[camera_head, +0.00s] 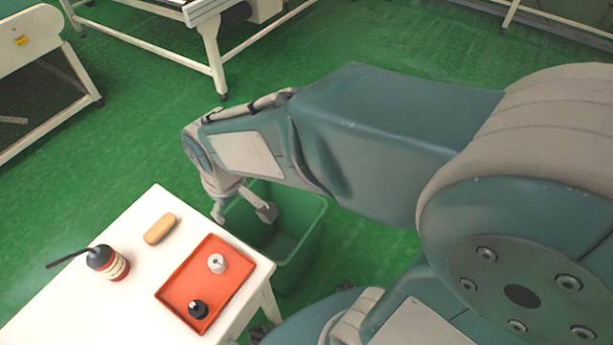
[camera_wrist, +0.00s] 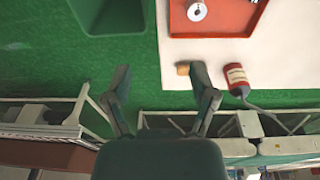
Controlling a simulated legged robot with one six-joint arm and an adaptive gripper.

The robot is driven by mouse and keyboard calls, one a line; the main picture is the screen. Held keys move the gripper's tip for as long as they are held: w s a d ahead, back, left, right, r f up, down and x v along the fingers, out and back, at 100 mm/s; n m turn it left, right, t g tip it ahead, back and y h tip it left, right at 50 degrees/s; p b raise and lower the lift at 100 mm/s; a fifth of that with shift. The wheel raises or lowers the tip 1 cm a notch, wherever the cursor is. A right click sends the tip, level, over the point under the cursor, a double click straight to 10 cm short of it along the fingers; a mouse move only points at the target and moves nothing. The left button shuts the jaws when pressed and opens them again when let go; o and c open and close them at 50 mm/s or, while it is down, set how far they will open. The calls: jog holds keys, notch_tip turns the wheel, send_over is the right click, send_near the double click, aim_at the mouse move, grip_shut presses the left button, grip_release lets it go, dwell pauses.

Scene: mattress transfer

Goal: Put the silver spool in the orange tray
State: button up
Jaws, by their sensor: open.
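The silver spool (camera_head: 217,263) stands inside the orange tray (camera_head: 178,291), toward its back right corner. The tray lies on the white table. My gripper (camera_head: 243,212) is open and empty, beyond the table's right edge and above the green bin, apart from the tray. In the wrist view my open gripper (camera_wrist: 161,80) has nothing between its fingers. The spool (camera_wrist: 197,11) and tray (camera_wrist: 215,28) show at the top of that view, the tray cut off by its edge.
A black knob-like object (camera_head: 198,309) is also in the tray. A tan block (camera_head: 160,229) and a red bottle with a black nozzle (camera_head: 109,263) stand on the white table (camera_head: 75,290). A green bin (camera_head: 306,240) stands on the floor beside it. White-framed equipment is at the back.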

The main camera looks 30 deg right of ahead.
jog(key=s+d+r+m+t, duration=0.4)
jog(key=s+d+r+m, duration=0.2)
jog(key=s+d+r, duration=0.2)
jog(key=d+r, duration=0.2)
jog(key=d, duration=0.2)
jog(key=shift+r+h, duration=0.2)
jog(key=shift+h, duration=0.1)
